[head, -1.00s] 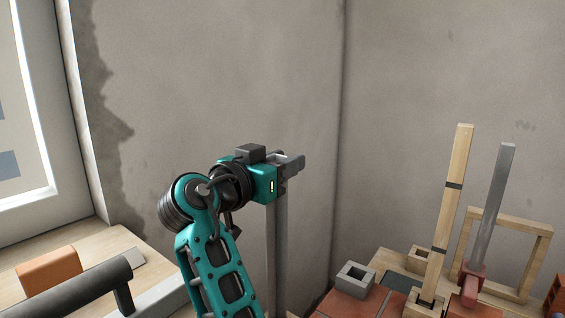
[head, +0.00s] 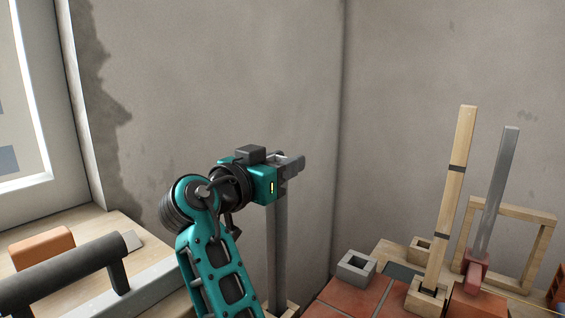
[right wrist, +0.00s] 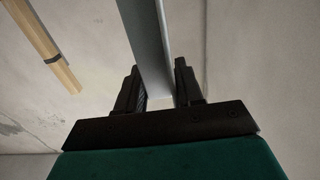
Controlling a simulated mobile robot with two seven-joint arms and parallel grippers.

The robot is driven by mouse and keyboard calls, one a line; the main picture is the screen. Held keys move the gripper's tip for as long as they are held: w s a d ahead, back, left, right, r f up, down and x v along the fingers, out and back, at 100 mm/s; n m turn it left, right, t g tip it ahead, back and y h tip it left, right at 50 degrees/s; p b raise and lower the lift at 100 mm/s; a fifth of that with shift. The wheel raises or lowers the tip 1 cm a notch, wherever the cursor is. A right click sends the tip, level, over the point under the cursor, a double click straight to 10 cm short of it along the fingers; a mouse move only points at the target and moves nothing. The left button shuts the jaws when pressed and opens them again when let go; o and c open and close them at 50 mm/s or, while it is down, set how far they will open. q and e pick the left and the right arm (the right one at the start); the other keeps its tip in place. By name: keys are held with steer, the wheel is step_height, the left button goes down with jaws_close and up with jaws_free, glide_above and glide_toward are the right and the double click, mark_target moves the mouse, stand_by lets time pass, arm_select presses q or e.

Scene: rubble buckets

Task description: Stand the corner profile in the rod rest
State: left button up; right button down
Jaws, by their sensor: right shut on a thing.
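My right gripper (head: 291,165) is shut on the corner profile (head: 278,245), a long grey metal strip that hangs upright below the jaws. In the right wrist view the profile (right wrist: 146,45) runs between the two black fingers. Its lower end is near the bottom edge of the head view, where a pale wooden piece (head: 292,308) shows beside it. This piece is mostly cut off; I cannot tell whether it is the rod rest or whether the profile touches it. My left gripper is not in view.
At right, a wooden stick with dark bands (head: 459,150) stands in a wooden socket (head: 421,300). A grey rod (head: 497,190) leans in a red holder (head: 475,270) before a wooden frame (head: 545,240). An orange block (head: 40,247) lies at left.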

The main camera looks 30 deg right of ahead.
steer(key=shift+f+b, duration=0.4)
steer(key=shift+f, duration=0.15)
steer(key=c, duration=0.6)
jaws_free()
steer(key=shift+c, duration=0.2)
steer(key=shift+r, duration=0.1)
step_height(320, 180, up, 13)
steer(key=p, duration=1.2)
steer(key=d+p, duration=0.6)
steer(key=d, duration=1.5)
steer(key=shift+w, duration=0.1)
